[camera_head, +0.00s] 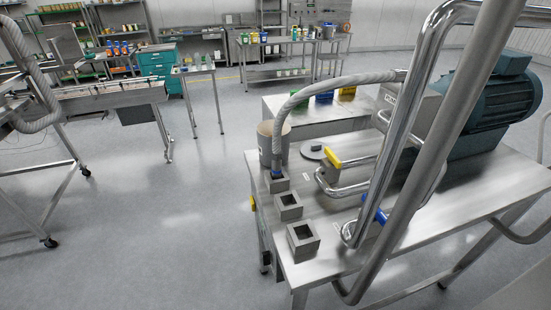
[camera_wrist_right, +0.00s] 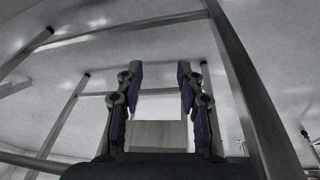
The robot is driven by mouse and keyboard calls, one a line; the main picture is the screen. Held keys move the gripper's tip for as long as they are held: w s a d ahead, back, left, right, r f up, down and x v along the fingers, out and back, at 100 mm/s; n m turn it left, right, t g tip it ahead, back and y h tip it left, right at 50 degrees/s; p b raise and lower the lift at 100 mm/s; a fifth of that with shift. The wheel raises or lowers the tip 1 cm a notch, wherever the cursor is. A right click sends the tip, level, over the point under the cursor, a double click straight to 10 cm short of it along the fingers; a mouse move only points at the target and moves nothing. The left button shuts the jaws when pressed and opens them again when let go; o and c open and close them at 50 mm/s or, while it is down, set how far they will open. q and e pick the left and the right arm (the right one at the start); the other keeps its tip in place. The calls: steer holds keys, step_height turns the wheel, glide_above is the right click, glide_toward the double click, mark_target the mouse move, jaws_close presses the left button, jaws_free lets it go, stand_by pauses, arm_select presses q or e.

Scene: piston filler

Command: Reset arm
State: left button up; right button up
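My right gripper (camera_wrist_right: 160,72) shows in the right wrist view with its two dark, purple-padded fingers spread apart. The space between the fingertips is empty. A plain grey block-like shape (camera_wrist_right: 158,135) shows between the finger bases; I cannot tell what it is. Neither gripper shows in the head view, and my left gripper is in no frame. The piston filler's steel table (camera_head: 350,245) fills the right of the head view. The other two holders (camera_head: 289,206) (camera_head: 303,240) look empty.
A bucket (camera_head: 268,145), a round lid (camera_head: 313,150) and a yellow-ended handle (camera_head: 333,157) are on the table. Thick steel tubes (camera_head: 440,120) and a motor (camera_head: 490,100) crowd its right side. Steel bars (camera_wrist_right: 250,90) surround my right gripper. Open floor (camera_head: 170,220) lies left.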

steer(key=s+f+b, duration=0.1)
steer(key=s+f, duration=0.1)
steer(key=f, duration=0.3)
steer(key=s+d+f+b, duration=0.1)
steer(key=s+f, duration=0.1)
steer(key=f, duration=0.3)
steer(key=s+f+b, duration=0.1)
steer(key=s+f, duration=0.2)
steer(key=f, duration=0.3)
arm_select(q)
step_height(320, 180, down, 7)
steer(key=b, duration=0.3)
arm_select(e)
steer(key=s+f+g, duration=0.1)
steer(key=s+f, duration=1.1)
steer(key=s, duration=0.1)
steer(key=shift+s+d, duration=0.25)
steer(key=shift+s, duration=0.1)
